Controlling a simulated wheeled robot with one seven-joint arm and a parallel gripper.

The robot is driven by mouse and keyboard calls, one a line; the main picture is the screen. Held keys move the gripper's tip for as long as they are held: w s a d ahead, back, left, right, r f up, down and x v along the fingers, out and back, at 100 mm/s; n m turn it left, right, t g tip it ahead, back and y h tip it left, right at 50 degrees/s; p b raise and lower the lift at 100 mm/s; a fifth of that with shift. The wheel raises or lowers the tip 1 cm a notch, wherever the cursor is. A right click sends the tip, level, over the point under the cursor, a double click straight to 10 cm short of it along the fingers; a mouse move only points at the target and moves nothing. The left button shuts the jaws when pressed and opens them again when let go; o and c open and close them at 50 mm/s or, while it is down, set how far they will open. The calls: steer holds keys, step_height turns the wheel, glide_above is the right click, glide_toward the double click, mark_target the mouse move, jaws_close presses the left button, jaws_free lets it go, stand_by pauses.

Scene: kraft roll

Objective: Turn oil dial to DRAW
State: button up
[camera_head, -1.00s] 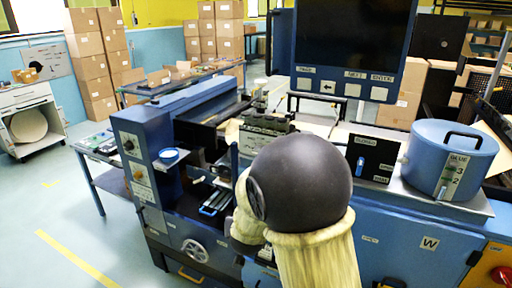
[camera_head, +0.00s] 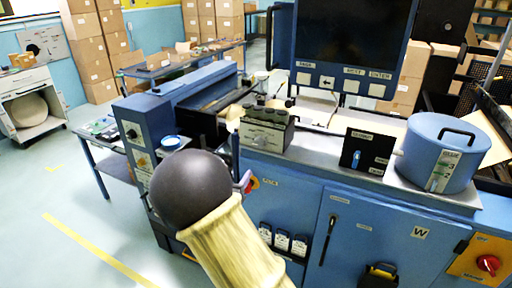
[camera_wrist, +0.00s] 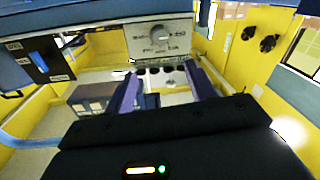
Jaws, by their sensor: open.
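A grey box (camera_head: 264,138) with several dark knobs along its top and a labelled front face stands on the blue machine. In the wrist view, which looks upside down, a light plate carries a round grey dial (camera_wrist: 161,34) with small labels around it. It appears to be this box's face. The lettering and the dial's setting are too small to read. My gripper (camera_wrist: 161,71) is open, its two purple fingers apart with nothing between them. The fingers point toward the dial plate and appear short of it.
A black panel with a blue lever (camera_head: 357,158) and a blue drum (camera_head: 428,150) stand right of the grey box. A dark screen (camera_head: 345,45) hangs above. The blue cabinet front (camera_head: 390,215) lies below. A red knob (camera_head: 488,264) sits at lower right.

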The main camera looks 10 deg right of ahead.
mark_target(258, 145)
steer(key=p+x, duration=0.6)
steer(key=x, duration=1)
steer(key=shift+w+d+r+p, duration=0.1)
steer(key=shift+d+r+p, duration=0.1)
steer(key=shift+p, duration=0.1)
steer(key=shift+w+d+f, duration=0.15)
steer(key=shift+w, duration=0.1)
steer(key=c, duration=1)
steer(key=shift+o, duration=0.2)
